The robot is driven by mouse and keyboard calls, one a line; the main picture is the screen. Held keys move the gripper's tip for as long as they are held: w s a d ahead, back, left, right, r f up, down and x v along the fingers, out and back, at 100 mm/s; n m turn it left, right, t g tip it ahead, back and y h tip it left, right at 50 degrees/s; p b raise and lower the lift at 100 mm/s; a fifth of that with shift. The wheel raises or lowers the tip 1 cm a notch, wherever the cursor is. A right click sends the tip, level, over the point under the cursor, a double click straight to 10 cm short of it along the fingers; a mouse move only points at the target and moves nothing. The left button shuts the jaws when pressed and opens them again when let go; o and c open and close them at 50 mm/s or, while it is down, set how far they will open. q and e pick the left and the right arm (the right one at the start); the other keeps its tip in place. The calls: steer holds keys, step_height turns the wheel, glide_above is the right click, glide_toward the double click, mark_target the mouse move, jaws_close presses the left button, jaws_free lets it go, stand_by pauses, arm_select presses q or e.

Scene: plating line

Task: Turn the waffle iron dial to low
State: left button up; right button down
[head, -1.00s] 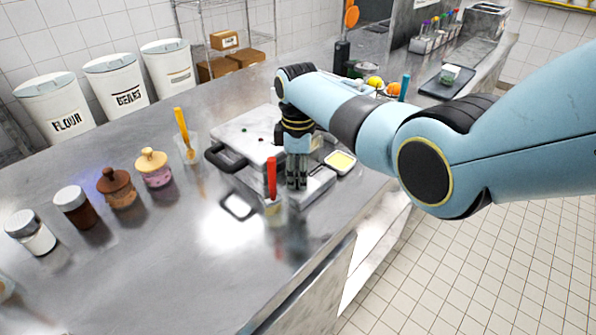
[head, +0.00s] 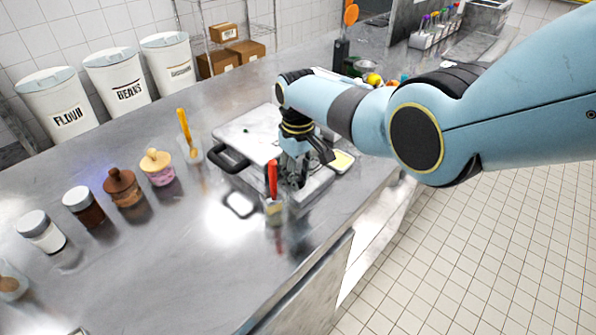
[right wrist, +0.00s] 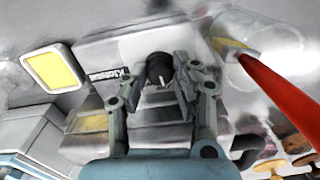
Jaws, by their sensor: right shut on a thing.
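The waffle iron (head: 250,128) stands on the steel counter, with a pale flat lid and a black handle (head: 228,160) at its left. My right gripper (head: 293,178) points down at the near end of the iron. In the head view the gripper hides the dial. In the right wrist view the dial (right wrist: 159,70) is a round black knob with a pale pointer line, on the iron's grey control part. The right gripper's fingers (right wrist: 163,82) are shut on the dial from both sides. I cannot read any dial setting marks. My left gripper is not in view.
A cup with a red-handled tool (head: 272,180) stands close to the gripper, in front of the iron. A yellow-filled dish (head: 341,161) is just right of it. A cup with a yellow-handled tool (head: 185,130) and several jars stand left.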

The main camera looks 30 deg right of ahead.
steer(key=shift+m, duration=0.6)
steer(key=c, duration=1)
jaws_free()
step_height(320, 180, up, 12)
